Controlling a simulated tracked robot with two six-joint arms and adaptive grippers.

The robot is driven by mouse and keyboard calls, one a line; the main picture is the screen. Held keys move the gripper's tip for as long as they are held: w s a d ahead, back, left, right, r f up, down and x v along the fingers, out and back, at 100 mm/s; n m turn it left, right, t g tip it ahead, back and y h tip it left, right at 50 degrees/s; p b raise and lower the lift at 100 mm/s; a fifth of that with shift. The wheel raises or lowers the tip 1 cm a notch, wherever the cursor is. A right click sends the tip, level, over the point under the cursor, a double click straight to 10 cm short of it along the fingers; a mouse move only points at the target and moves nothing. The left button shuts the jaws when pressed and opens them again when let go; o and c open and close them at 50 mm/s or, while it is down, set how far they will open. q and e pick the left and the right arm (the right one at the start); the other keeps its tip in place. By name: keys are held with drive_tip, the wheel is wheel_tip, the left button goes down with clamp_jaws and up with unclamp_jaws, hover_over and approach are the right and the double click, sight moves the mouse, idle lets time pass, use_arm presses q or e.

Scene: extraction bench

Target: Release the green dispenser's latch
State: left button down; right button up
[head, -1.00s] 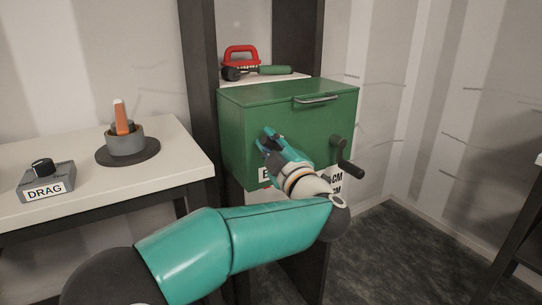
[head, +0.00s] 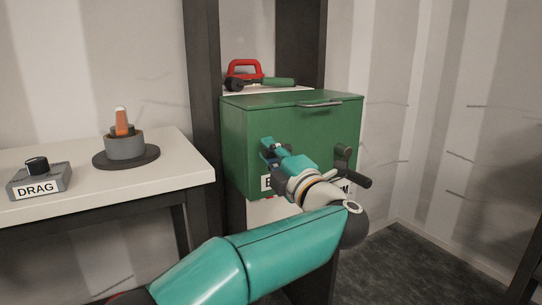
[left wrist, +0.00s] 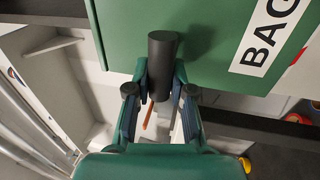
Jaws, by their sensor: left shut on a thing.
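The green dispenser (head: 235,145) is a box with a grey bar handle (head: 319,104) at its lid edge and a partly hidden label low on its front. My left gripper (head: 268,151) is at the left part of that front. In the left wrist view, its two fingers (left wrist: 161,84) are shut on a dark cylindrical handle (left wrist: 163,53), which seems to be the latch. The handle stands out from the green front, left of a "BAG" label (left wrist: 270,34). In the head view the gripper hides it. My right gripper is not in view.
A dark crank (head: 353,174) sticks out at the dispenser's right front. A red-handled tool (head: 243,70) and a green-handled one (head: 278,82) lie behind the lid. On the white table (head: 172,150) are a "DRAG" box (head: 38,184) and a grey holder (head: 125,146) with an orange piece.

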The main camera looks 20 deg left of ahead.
use_arm(q)
drive_tip(key=shift+f, duration=0.35)
drive_tip(key=c, duration=1)
unclamp_jaws()
drive_tip(key=shift+r, duration=0.15)
drive_tip(key=v, duration=1.2)
